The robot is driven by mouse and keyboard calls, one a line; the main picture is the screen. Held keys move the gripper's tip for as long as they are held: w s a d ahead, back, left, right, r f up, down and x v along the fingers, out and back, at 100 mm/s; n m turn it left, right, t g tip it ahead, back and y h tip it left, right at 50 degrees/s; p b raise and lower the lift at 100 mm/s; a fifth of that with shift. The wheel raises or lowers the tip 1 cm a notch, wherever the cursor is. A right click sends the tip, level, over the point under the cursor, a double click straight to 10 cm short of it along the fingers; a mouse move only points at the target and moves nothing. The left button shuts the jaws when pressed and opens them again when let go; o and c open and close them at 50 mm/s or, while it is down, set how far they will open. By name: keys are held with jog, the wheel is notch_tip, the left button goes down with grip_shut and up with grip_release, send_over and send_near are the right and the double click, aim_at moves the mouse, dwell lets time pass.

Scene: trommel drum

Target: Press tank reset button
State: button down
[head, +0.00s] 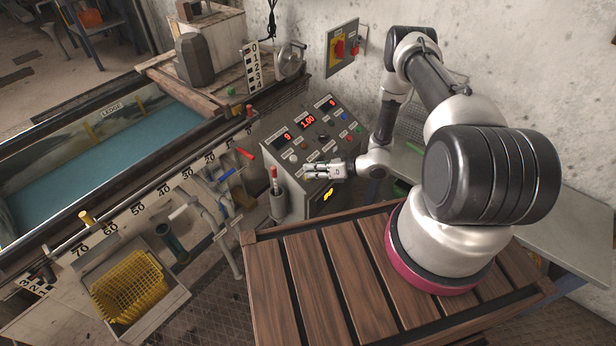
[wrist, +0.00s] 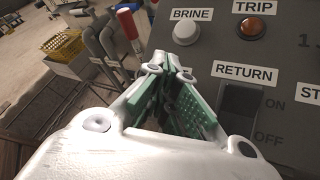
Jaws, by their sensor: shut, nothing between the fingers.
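The control panel (head: 310,138) has red number displays, several small coloured buttons and knobs. In the wrist view I read a white round button (wrist: 187,32) labelled BRINE, an orange-red one (wrist: 250,28) labelled TRIP, and a dark switch (wrist: 240,100) labelled RETURN with ON and OFF. I cannot read a tank reset label in either view. My gripper (head: 308,170) is shut and empty in front of the panel's lower left. In the wrist view its fingertips (wrist: 170,68) point toward the panel, just below the BRINE button; contact is not clear.
A red-handled lever (head: 274,178) stands left of the panel. Left of it are pipes and a long water tank (head: 90,150) with a number scale. A yellow basket (head: 128,285) sits at lower left. A yellow-red switch box (head: 341,47) is on the wall behind.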

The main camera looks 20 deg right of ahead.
jog(key=shift+s+d+r, duration=0.15)
jog(key=shift+r, duration=0.25)
jog(key=shift+s+d+r, duration=0.1)
jog(key=shift+s+r, duration=0.05)
jog(key=shift+r, duration=0.2)
jog(key=shift+s+d+r, duration=0.25)
jog(key=shift+s+r, duration=0.05)
jog(key=shift+r, duration=0.45)
jog(key=shift+s+d+r, duration=0.2)
jog(key=shift+s+r, duration=0.15)
jog(key=shift+r, duration=0.35)
jog(key=shift+s+d+r, duration=0.25)
jog(key=shift+s+r, duration=0.05)
jog(key=shift+r, duration=0.45)
